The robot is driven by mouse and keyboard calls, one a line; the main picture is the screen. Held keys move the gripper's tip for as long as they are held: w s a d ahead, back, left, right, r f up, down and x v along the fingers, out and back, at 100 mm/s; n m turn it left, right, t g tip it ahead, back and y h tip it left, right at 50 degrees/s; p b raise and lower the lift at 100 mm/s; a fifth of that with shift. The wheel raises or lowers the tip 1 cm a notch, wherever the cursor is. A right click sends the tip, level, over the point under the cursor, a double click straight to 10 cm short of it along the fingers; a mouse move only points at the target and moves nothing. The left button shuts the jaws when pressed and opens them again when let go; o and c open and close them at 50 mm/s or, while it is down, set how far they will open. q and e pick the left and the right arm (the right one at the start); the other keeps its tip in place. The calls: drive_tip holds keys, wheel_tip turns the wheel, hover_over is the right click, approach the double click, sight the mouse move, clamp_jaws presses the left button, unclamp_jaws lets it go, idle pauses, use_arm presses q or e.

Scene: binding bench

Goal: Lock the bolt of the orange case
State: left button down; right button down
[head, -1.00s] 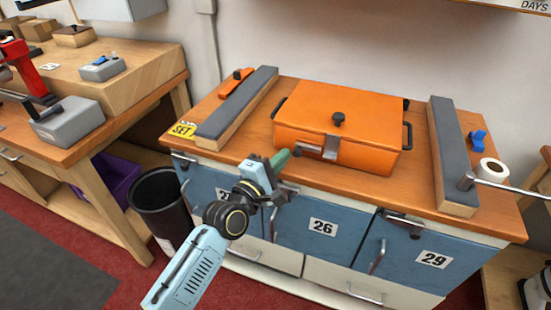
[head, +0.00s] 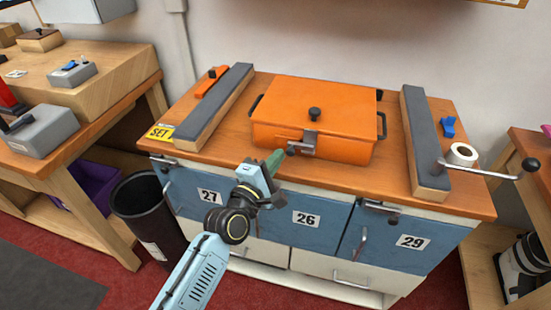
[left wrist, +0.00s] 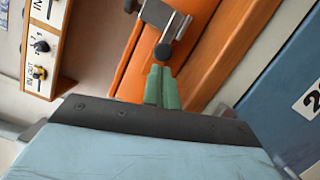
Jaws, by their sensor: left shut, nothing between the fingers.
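The orange case (head: 322,105) stands closed on the wooden bench top, with a black knob on its lid. The grey bolt (head: 302,148) sits on its front face, below the hasp plate, and has a dark round knob at its left end. My left gripper (head: 279,157) is shut and empty, with its green fingertips just left of that knob. In the left wrist view the fingertips (left wrist: 161,73) are right at the bolt knob (left wrist: 162,52) and seem to touch it. My right gripper is not in view.
Grey-topped wooden bars flank the case, left (head: 215,105) and right (head: 424,140). A tape roll (head: 462,155) and a blue part (head: 448,127) lie at the right. Blue cabinet doors are below the bench top. A black bin (head: 148,210) stands at the left.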

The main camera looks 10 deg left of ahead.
use_arm(q)
drive_tip(key=a, duration=0.1)
drive_tip(key=a+f, duration=0.1)
drive_tip(key=a+b, duration=0.1)
drive_tip(key=a, duration=0.1)
drive_tip(key=shift+s+f, duration=0.15)
drive_tip(key=shift+s, duration=0.2)
drive_tip(key=p+v, duration=0.1)
drive_tip(key=v, duration=0.8)
drive_tip(key=shift+s, duration=0.1)
